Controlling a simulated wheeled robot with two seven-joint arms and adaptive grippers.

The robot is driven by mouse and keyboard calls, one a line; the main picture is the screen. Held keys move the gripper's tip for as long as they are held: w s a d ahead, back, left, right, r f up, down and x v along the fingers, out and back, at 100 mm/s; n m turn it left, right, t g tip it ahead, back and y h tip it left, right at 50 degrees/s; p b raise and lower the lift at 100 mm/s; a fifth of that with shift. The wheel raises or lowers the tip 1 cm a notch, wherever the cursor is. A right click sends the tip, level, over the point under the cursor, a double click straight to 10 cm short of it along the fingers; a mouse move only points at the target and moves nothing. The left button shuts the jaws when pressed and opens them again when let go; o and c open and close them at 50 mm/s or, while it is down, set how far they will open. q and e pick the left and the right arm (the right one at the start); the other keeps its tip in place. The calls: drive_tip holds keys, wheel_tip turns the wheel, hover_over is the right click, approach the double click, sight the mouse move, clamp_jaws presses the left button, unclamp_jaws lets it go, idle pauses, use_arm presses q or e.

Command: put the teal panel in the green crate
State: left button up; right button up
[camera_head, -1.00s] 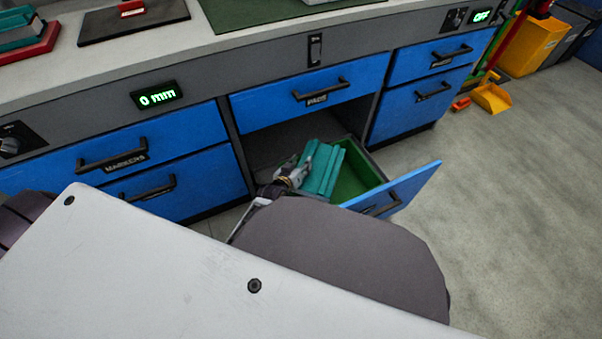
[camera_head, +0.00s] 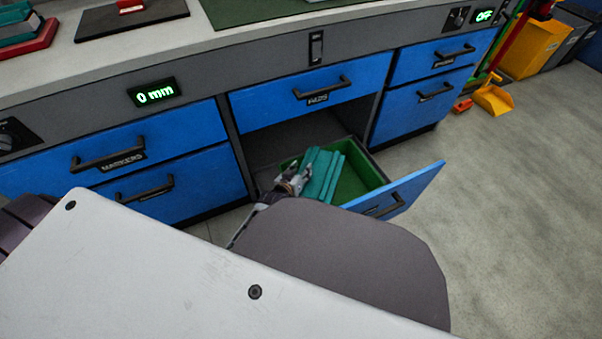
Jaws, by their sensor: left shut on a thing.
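The teal panel (camera_head: 322,177) is a ribbed, block-like piece, tilted, over the left part of the green crate (camera_head: 352,187). The crate sits inside the pulled-out blue lower drawer, and its bare green floor and back wall show right of and behind the panel. My left gripper (camera_head: 297,181) is shut on the teal panel at its left side. The panel's lower end is hidden behind my own body, so I cannot tell whether it touches the crate floor. My right gripper is not in view.
The drawer's blue front (camera_head: 412,190) stands out into the aisle at the right. A closed blue drawer (camera_head: 310,96) is above the opening. The bench top (camera_head: 70,60) holds red and teal pieces at the left. The floor to the right is mostly clear.

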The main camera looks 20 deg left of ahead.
use_arm(q)
drive_tip(key=shift+f, duration=0.4)
drive_tip(key=o, duration=1.1)
drive_tip(key=shift+o, duration=1.2)
